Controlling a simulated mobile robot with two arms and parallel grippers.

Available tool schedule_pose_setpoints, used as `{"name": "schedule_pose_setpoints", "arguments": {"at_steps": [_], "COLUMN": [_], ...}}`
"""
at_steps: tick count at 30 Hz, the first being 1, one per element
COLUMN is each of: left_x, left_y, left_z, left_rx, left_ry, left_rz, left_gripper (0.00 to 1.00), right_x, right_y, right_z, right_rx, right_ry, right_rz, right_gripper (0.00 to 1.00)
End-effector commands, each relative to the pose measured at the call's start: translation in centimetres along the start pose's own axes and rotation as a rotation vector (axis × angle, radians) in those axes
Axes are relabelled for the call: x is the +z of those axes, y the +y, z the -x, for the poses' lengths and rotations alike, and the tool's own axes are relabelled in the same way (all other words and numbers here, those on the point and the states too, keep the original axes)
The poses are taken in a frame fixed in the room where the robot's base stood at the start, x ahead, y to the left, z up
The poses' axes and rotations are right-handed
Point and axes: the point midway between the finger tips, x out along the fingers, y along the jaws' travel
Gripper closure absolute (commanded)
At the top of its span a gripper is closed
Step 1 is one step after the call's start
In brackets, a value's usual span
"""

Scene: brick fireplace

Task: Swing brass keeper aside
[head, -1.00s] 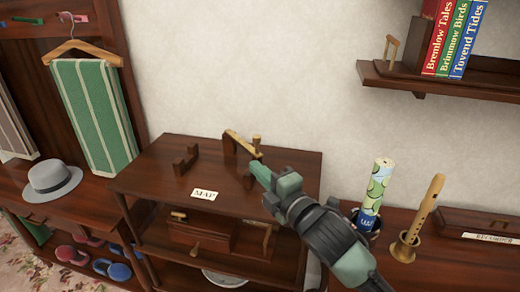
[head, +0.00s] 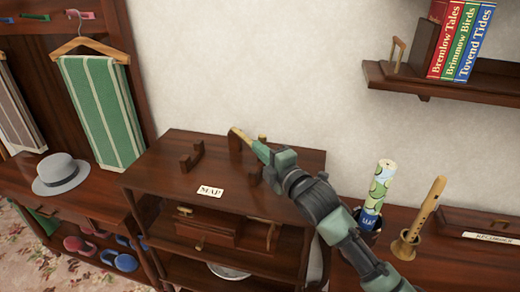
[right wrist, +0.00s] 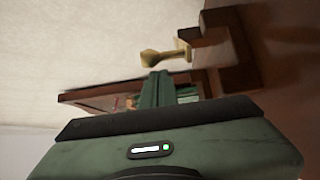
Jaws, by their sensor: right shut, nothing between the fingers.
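The brass keeper (head: 236,133) lies over the rear wooden bracket (head: 234,145) on top of the dark wood cabinet. Its upright knob (head: 262,138) shows just behind my gripper. My right gripper (head: 256,149) is shut and empty, its green fingertips at the keeper and covering part of it. I cannot tell whether they touch it. In the right wrist view, a brass knob (right wrist: 165,57) stands out beside a dark wooden bracket (right wrist: 228,55). My left gripper is not in view.
Another wooden bracket (head: 191,156) stands on the cabinet top, left of the keeper. A MAP label (head: 210,191) lies near the front edge. A rolled map (head: 379,190) and a recorder (head: 425,213) stand to the right. The wall (head: 230,60) is close behind.

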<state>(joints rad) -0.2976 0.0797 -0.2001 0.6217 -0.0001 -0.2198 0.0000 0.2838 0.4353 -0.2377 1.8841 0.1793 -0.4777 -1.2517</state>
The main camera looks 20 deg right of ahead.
Motion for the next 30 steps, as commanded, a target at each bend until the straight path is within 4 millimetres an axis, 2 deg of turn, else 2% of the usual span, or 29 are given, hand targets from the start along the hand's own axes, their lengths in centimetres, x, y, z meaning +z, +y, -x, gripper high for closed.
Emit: {"name": "schedule_pose_setpoints", "arguments": {"at_steps": [5,10,24,30], "left_x": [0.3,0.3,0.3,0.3], "left_y": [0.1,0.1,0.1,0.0], "left_z": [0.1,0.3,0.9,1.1], "left_rx": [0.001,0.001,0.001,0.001], "left_ry": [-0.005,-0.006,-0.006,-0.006], "left_rz": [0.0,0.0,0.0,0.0], "left_gripper": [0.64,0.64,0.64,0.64], "right_x": [0.3,1.6,8.1,10.1], "right_y": [0.0,0.1,0.1,0.1], "right_z": [0.0,0.1,-0.9,-1.7], "right_rx": [-0.001,-0.001,-0.002,0.0], "right_ry": [0.0,-0.002,-0.003,-0.003], "right_rz": [0.002,0.005,0.004,0.003], "right_gripper": [1.0,1.0,1.0,1.0]}}
